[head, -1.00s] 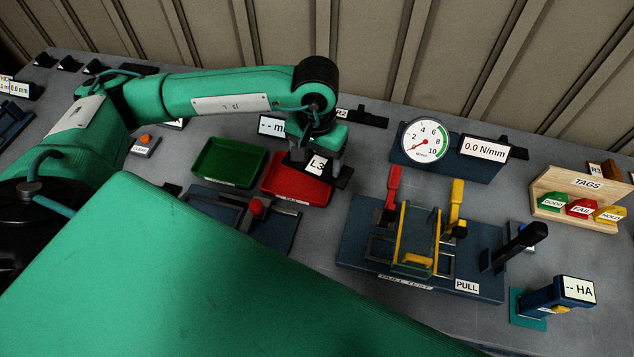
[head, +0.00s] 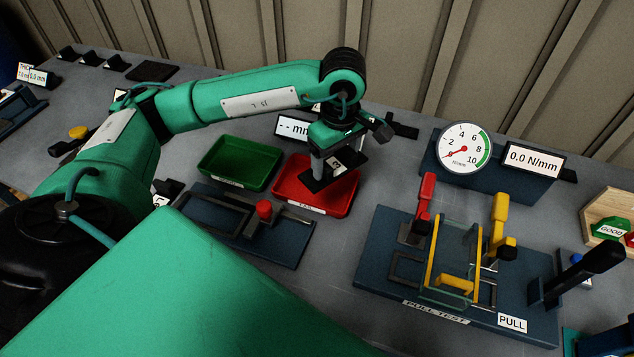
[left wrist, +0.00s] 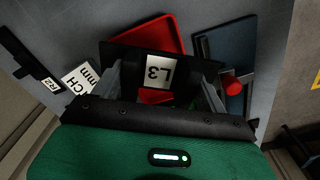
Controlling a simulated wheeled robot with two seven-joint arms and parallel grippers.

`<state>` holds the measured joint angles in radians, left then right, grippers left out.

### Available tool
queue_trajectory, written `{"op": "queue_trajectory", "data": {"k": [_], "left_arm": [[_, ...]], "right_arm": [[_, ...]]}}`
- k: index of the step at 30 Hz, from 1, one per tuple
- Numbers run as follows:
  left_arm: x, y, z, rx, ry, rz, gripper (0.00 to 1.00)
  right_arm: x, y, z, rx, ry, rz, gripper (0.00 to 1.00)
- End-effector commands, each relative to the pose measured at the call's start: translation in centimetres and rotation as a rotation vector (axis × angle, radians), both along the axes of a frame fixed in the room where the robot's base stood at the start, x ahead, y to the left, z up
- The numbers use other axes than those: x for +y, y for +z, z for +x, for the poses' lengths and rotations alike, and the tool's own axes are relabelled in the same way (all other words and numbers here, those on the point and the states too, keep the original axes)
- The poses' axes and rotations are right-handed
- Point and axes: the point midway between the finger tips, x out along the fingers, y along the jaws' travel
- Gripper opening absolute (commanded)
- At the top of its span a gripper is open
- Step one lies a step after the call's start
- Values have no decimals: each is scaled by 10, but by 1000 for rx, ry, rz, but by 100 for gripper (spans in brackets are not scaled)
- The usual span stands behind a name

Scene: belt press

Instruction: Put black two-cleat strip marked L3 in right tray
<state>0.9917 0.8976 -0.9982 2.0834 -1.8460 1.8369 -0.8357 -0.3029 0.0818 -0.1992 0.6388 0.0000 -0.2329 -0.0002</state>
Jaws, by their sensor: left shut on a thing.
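My left gripper (head: 328,165) is shut on the black strip (head: 317,184). The strip also shows in the left wrist view (left wrist: 124,58), with its white L3 label facing the camera between the fingers. In the head view the gripper partly hides the strip and label. The strip is above the red tray (head: 335,206), the right one of the two trays; I cannot tell whether it touches the tray. The red tray also shows behind the strip in the left wrist view (left wrist: 163,26). My right gripper is not in view.
The green tray (head: 238,164) stands just left of the red one and looks empty. A dark blue fixture with a red knob (head: 264,210) lies in front of the trays. The pull test rig (head: 455,265) and a dial gauge (head: 463,148) stand to the right.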

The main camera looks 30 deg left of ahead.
Motion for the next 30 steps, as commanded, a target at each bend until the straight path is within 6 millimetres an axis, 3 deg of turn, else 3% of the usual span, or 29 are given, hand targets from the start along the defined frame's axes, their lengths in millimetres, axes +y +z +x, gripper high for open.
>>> {"op": "queue_trajectory", "data": {"k": [18,24,30], "left_arm": [[45,64,20,-16,1318,-12,45],[54,78,21,-15,1607,-15,45],[58,80,21,-13,1720,-16,45]], "right_arm": [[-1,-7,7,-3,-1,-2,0],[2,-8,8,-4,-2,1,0],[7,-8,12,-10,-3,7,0]]}}
